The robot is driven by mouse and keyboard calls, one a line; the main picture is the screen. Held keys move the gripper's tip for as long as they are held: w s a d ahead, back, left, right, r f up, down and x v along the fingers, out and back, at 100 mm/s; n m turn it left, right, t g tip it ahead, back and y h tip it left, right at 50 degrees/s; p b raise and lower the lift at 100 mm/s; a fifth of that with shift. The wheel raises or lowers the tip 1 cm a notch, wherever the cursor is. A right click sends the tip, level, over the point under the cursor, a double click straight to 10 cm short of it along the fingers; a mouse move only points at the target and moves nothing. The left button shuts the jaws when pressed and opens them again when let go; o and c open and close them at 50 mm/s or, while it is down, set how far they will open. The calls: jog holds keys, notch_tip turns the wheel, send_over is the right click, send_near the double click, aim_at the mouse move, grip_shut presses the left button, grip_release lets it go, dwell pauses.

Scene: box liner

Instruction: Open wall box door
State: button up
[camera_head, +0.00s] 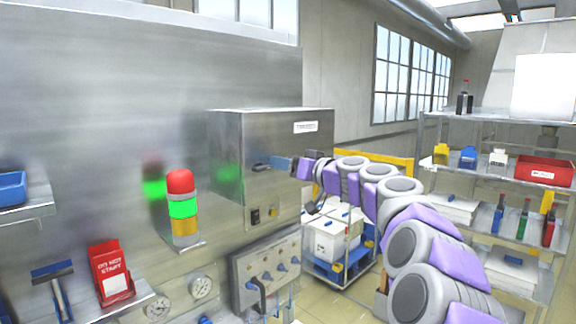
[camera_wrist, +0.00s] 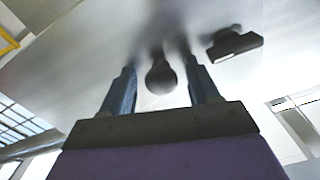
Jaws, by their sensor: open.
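The wall box (camera_head: 222,135) is a brushed-steel cabinet on the steel wall, with a white label high on its front. Its door (camera_head: 282,135) looks shut. My gripper (camera_head: 270,165) reaches in from the right and is at the door's front, hiding part of it. In the wrist view my gripper (camera_wrist: 160,70) is open, with two blue-grey fingers pointing at the metal surface. A dark round knob (camera_wrist: 161,78) sits between the fingers, with visible gaps on both sides. A dark bracket-like part (camera_wrist: 234,43) is right of the fingers. Contact with the door cannot be told.
A red, green and yellow signal light (camera_head: 183,207) stands left of the box. A panel with several knobs (camera_head: 267,270) is below it. A blue cart (camera_head: 338,245) and a loaded shelf rack (camera_head: 480,170) stand to the right.

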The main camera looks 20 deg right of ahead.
jog(key=shift+d, duration=0.15)
jog(key=shift+c, duration=1)
jog(key=shift+a, duration=0.2)
jog(key=c, duration=0.5)
grip_shut()
jog(key=shift+s, duration=0.1)
